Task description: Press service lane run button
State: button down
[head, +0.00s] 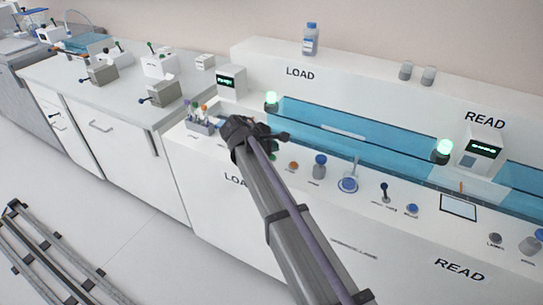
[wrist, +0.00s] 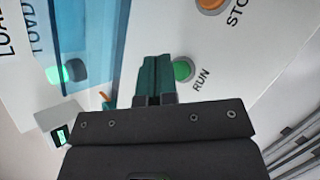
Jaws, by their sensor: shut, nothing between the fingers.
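The green run button (wrist: 183,70) shows in the wrist view beside the printed word RUN, on the white panel of the LOAD station. Part of a green button (head: 273,157) shows just below my gripper in the head view. My gripper (wrist: 155,62) is shut and empty. Its fingertips are just left of the green button in the wrist view; I cannot tell whether they touch the panel. In the head view my gripper (head: 287,136) is over the front ledge of the LOAD station. The orange stop button (wrist: 211,4) is beyond the run button, and also shows in the head view (head: 293,166).
A tube rack (head: 201,124) with coloured tubes stands left of my gripper. A lit green lamp (head: 271,100) and a small display box (head: 231,82) are behind. The blue track channel (head: 365,135) runs behind the ledge.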

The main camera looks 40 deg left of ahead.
dwell(0.4)
jog(key=shift+f+b, duration=0.4)
jog(key=shift+f+b, duration=0.5)
dwell(0.4)
dwell(0.4)
jog(key=shift+r+p, duration=0.9)
notch_tip(320, 180, up, 5)
jog(key=p, duration=0.5)
jog(key=shift+r, duration=0.15)
